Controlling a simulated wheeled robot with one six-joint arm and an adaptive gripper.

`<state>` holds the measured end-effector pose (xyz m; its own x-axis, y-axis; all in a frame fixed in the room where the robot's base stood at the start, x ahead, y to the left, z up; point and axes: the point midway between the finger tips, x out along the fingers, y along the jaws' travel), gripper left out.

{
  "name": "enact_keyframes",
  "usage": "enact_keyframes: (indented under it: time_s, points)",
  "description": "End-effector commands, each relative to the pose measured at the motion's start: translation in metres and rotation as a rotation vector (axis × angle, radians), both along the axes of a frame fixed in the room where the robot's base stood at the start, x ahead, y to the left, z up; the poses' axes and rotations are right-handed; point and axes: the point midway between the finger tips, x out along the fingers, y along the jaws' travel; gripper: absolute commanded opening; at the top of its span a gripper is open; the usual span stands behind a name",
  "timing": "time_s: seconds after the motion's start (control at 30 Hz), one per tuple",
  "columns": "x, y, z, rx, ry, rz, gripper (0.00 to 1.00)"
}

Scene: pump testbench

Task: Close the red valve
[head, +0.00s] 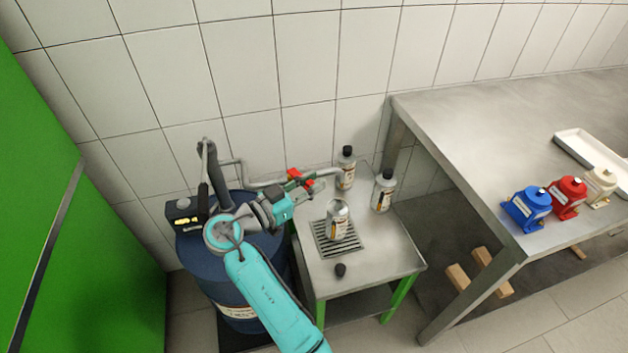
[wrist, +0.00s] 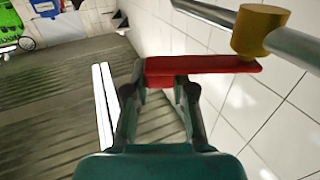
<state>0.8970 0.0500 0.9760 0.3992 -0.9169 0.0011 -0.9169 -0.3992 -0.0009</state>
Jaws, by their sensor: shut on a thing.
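The red valve (head: 297,175) is a flat red lever on the thin metal pipe above the small steel table. In the wrist view the red lever (wrist: 205,66) runs across the picture from a brass-coloured valve body (wrist: 261,30) on a grey pipe. My gripper (head: 313,188) is at the lever in the head view. In the wrist view my gripper (wrist: 160,85) has its two fingers around the free end of the lever, shut on it. The lever stands at an angle to the pipe. The head view partly hides the lever behind my gripper.
An open bottle (head: 338,222) stands on the drain grate below the pipe's end. A black cap (head: 340,270) lies in front. Capped bottles (head: 383,192) stand behind. A blue drum (head: 237,285) is below my arm. A steel workbench (head: 470,130) is at right.

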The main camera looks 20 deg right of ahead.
Motion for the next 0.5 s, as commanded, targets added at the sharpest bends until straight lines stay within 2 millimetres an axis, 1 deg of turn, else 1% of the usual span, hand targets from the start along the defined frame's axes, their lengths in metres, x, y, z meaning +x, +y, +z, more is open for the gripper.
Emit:
enact_keyframes:
  time_s: [0.5]
  points:
    - [-0.0011,0.0015,-0.0018,0.001,0.004,-0.031,0.00]
